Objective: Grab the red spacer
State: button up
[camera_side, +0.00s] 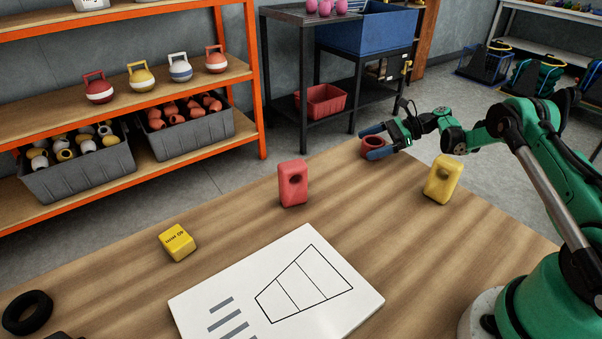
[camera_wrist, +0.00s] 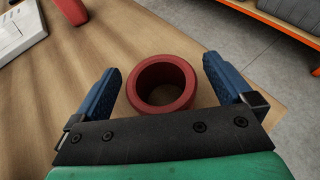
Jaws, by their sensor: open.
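The red spacer is a dark red ring lying flat on the wooden table; its rim shows in the wrist view (camera_wrist: 186,99), with its hole facing up. In the side view the red spacer (camera_side: 373,141) is near the table's far corner, partly covered by a blue finger. My gripper (camera_wrist: 160,82) is open, with one blue finger on each side of the spacer. A gap shows between the spacer and each finger in the wrist view. In the side view my gripper (camera_side: 375,142) is low at the spacer. Exact finger height above the table is hard to tell.
A red block with a hole (camera_side: 293,184) and a yellow one (camera_side: 442,179) stand on the table. A yellow box (camera_side: 177,242), a white board (camera_side: 350,303) and a black ring (camera_side: 27,313) lie nearer. The table edge is close beyond the spacer.

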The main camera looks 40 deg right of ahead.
jog(key=c, duration=1.2)
jog(key=shift+c, duration=0.3)
